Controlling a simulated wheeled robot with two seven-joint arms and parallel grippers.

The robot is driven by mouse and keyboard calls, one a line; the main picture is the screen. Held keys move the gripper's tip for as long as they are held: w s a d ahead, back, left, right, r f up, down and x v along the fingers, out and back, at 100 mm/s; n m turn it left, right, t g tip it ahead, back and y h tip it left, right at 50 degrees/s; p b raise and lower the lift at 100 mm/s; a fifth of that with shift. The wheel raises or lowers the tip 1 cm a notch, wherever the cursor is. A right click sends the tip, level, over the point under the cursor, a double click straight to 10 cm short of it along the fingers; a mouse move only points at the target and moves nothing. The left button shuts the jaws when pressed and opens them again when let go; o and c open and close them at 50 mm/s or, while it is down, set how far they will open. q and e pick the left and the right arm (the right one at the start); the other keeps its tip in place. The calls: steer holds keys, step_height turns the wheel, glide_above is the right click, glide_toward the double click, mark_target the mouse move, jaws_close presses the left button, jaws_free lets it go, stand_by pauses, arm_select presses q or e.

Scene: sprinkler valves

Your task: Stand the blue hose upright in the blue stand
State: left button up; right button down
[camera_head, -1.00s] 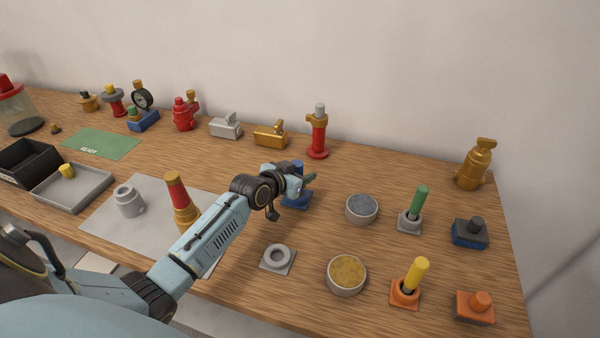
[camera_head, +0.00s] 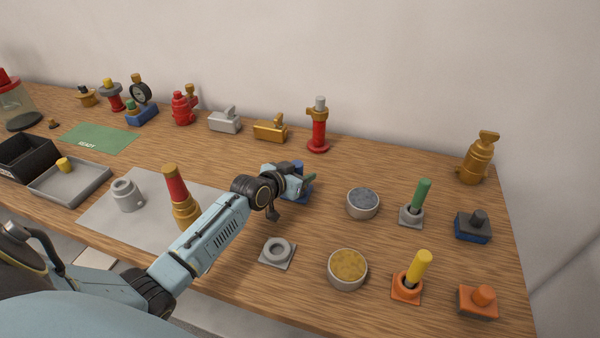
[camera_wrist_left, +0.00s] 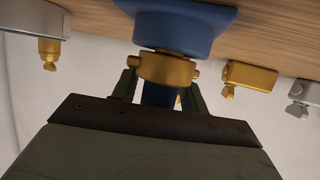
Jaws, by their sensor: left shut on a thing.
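My left gripper (camera_head: 303,184) is shut on the blue hose, whose blue top (camera_head: 297,166) shows just above the wrist in the head view. In the left wrist view the blue hose (camera_wrist_left: 158,95) stands between the two dark green fingers, with its gold lugged collar (camera_wrist_left: 165,68) beyond them. The collar is close against the blue stand (camera_wrist_left: 185,28), roughly in line with it. I cannot tell how far the hose end sits in the stand. In the head view the stand (camera_head: 308,195) is mostly hidden behind my gripper. My right gripper is not in view.
A grey ring base (camera_head: 277,251) lies in front of the gripper. Two round bowls (camera_head: 362,204) (camera_head: 347,269) stand to its right, with green (camera_head: 421,194) and yellow (camera_head: 419,267) hoses upright beyond. A red and gold nozzle (camera_head: 178,196) stands left of my arm.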

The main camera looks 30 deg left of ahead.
arm_select(q)
steer(key=shift+f, duration=0.1)
steer(key=o, duration=1.1)
steer(key=p+v, duration=0.2)
steer(key=shift+s+r+p, duration=0.25)
steer(key=shift+p, duration=0.15)
steer(key=p+v, duration=0.4)
steer(key=v, duration=0.1)
steer(key=shift+s+p, duration=0.2)
steer(key=shift+p, duration=0.15)
steer(key=shift+f, duration=0.1)
steer(key=shift+s, duration=0.1)
